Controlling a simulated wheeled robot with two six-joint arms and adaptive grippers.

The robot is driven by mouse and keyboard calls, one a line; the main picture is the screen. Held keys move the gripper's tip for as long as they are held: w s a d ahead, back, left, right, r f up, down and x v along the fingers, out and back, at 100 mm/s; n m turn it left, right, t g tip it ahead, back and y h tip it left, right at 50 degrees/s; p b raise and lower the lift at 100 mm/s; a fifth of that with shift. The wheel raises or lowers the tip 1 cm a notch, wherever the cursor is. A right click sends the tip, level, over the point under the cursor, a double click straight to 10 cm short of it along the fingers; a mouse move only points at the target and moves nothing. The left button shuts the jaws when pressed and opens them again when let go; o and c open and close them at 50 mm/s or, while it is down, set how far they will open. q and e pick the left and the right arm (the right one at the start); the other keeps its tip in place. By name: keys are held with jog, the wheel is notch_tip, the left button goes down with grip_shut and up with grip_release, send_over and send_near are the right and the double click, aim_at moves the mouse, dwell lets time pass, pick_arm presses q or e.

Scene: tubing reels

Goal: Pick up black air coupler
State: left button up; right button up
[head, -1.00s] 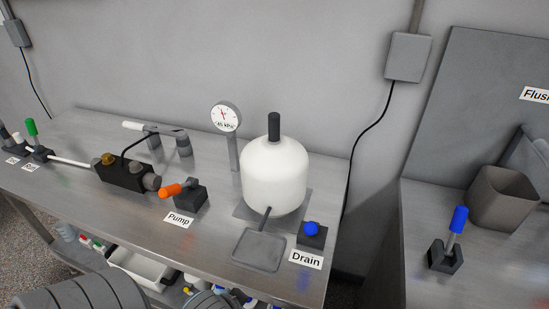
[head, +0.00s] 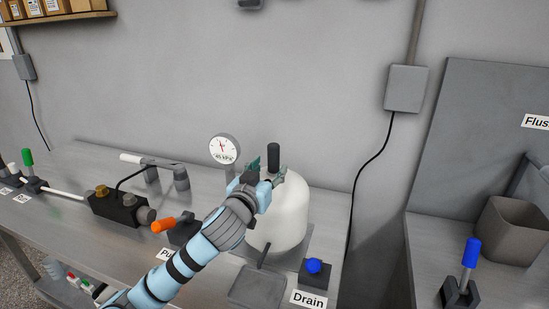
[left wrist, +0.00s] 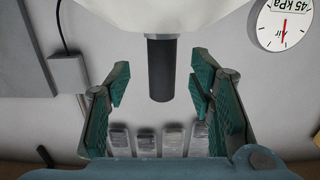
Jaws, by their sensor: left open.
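The black air coupler (head: 273,154) is an upright black cylinder on top of the white tank (head: 287,215). My left gripper (head: 268,169) is open at the tank's top, close to the coupler. In the left wrist view the coupler (left wrist: 161,72) stands between the two open green-padded fingers of the gripper (left wrist: 159,80), with a gap on each side. The white tank (left wrist: 165,14) fills the top of that view. In the head view my left arm hides the tank's left side. My right gripper is not in view.
A gauge (head: 223,148) reading 45 kPa stands left of the tank. The blue-knobbed drain valve (head: 314,269) and a grey tray (head: 257,288) stand in front of the tank. A gap separates this bench from the right one.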

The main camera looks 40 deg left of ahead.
aim_at(271, 162)
pick_arm(q)
jog(key=x, duration=0.2)
jog(key=p+x, duration=0.1)
jog(key=x, duration=0.1)
jog(key=shift+a+r, duration=0.15)
jog(key=shift+r, duration=0.15)
jog(key=shift+w+a+f, duration=0.1)
jog(key=shift+w+f, duration=0.1)
jog(key=shift+w, duration=0.3)
jog(key=shift+s, duration=0.1)
grip_shut()
notch_tip(271, 162, up, 20)
jog(key=p, duration=0.2)
